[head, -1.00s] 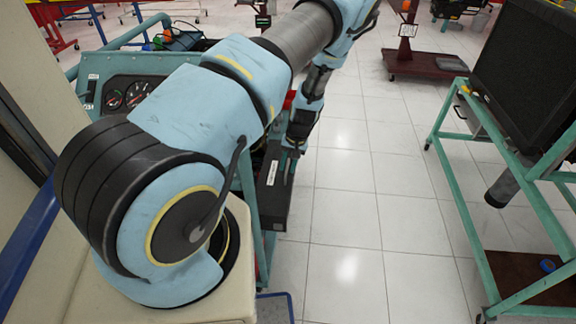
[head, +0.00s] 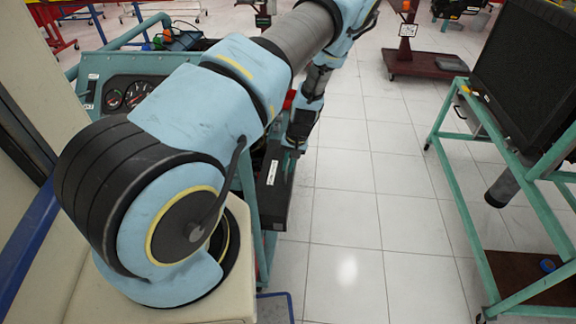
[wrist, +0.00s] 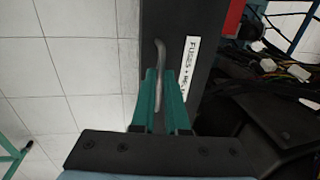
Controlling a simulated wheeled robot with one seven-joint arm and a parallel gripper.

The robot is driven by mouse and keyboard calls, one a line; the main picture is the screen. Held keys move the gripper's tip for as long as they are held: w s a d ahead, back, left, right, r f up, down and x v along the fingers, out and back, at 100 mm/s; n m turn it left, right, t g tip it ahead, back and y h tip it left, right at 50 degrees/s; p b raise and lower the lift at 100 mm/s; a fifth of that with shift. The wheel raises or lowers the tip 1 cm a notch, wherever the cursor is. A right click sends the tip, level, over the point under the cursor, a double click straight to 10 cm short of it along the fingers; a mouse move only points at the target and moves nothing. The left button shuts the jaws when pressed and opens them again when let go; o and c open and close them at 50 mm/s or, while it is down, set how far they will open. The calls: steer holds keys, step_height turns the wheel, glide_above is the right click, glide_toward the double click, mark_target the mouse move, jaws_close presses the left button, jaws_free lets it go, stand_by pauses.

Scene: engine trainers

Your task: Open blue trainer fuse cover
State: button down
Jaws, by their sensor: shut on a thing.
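The fuse cover (wrist: 205,20) is a dark panel with a white label reading "FUSES" (wrist: 190,62) in the wrist view. It also shows as a dark box face in the head view (head: 275,204), low on the side of the teal-framed trainer (head: 122,64). A curved grey metal handle (wrist: 160,60) stands on the cover, left of the label. My gripper (wrist: 161,75) has its two green fingers shut on this handle; its upper end sticks out past the fingertips. In the head view my gripper (head: 291,157) is small at the box, partly hidden by my arm.
Wires and connectors (wrist: 270,60) hang right of the cover in the wrist view. A teal stand with a dark screen (head: 525,70) is at the right. Clear white floor tiles (head: 360,190) lie between. A dark red wheeled base (head: 425,64) is farther back.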

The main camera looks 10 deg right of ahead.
stand_by(0.5)
steer(key=shift+w+a+r+b, duration=0.25)
steer(key=shift+a+r, duration=0.25)
steer(key=shift+a, duration=0.4)
steer(key=shift+w+a+r+b, duration=0.15)
steer(key=shift+a+r+b, duration=0.3)
steer(key=shift+a, duration=0.5)
steer(key=shift+w+a+r+b, duration=0.2)
steer(key=shift+a+r, duration=0.35)
steer(key=shift+a, duration=0.35)
steer(key=c, duration=0.9)
jaws_free()
steer(key=shift+w, duration=0.1)
steer(key=shift+d, duration=0.1)
steer(key=r, duration=0.1)
step_height(320, 180, up, 10)
steer(key=b, duration=0.3)
glide_above(274, 176)
steer(key=d, duration=0.2)
steer(key=shift+s+a+f, duration=0.2)
steer(key=shift+a, duration=0.05)
